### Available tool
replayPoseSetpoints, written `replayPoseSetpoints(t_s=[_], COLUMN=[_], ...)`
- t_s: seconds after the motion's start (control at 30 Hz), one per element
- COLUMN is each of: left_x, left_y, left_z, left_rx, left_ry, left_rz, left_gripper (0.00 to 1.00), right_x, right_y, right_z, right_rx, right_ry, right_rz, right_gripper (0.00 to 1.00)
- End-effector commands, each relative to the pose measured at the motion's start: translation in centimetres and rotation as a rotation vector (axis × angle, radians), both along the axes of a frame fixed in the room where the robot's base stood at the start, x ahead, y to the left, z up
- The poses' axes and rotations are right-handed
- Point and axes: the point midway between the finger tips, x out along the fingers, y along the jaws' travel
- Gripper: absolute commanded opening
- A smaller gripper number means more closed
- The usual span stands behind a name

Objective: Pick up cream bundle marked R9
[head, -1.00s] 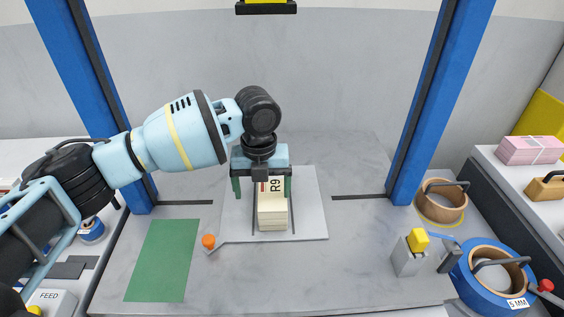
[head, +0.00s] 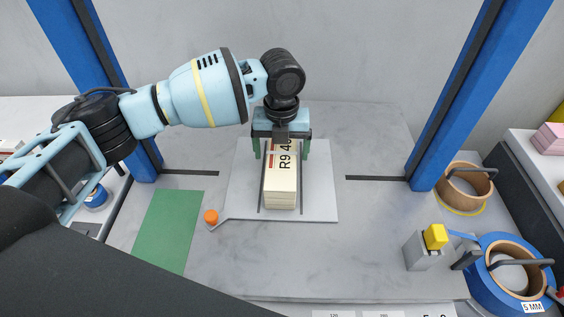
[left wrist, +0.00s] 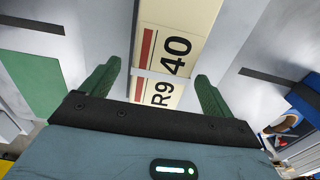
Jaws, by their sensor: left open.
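The cream bundle marked R9 (head: 281,185) lies on a light grey plate (head: 322,205) in the middle of the table; its label reads "R9 40" with a red stripe. My left gripper (head: 281,156) is over the far part of the bundle, one green finger to each side. In the left wrist view the bundle (left wrist: 178,45) lies between the two open fingers of the gripper (left wrist: 157,88), with a gap on both sides. A pale band crosses the bundle there. My right gripper does not show.
Blue posts (head: 482,90) stand on both sides. A green mat (head: 165,232) and an orange knob (head: 211,217) are left of the plate. At right are a yellow-topped block (head: 435,237), a brown roll (head: 466,188) and a blue roll (head: 484,287).

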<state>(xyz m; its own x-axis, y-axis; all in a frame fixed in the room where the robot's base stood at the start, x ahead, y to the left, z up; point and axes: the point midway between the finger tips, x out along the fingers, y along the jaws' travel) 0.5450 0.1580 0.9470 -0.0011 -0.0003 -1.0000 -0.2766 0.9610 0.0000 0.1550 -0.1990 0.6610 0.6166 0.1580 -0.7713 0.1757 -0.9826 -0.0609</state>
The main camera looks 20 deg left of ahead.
Motion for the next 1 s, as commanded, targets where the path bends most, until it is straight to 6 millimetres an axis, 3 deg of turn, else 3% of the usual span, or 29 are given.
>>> replayPoseSetpoints(t_s=[0.4, 0.73, 1.0], left_x=[0.1, 0.1, 0.1], left_y=[0.0, 0.0, 0.0], left_z=[-4.5, -5.1, -5.1], left_rx=[0.001, 0.000, 0.000], left_ry=[0.001, -0.001, -0.001], left_rz=[0.000, 0.000, 0.000], left_gripper=[0.87, 0.87, 0.52], right_x=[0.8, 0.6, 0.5], right_y=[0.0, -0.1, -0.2], right_z=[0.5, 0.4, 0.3], right_rx=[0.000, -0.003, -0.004], right_ry=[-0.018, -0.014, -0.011], right_rz=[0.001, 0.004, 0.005], right_gripper=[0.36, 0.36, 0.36])
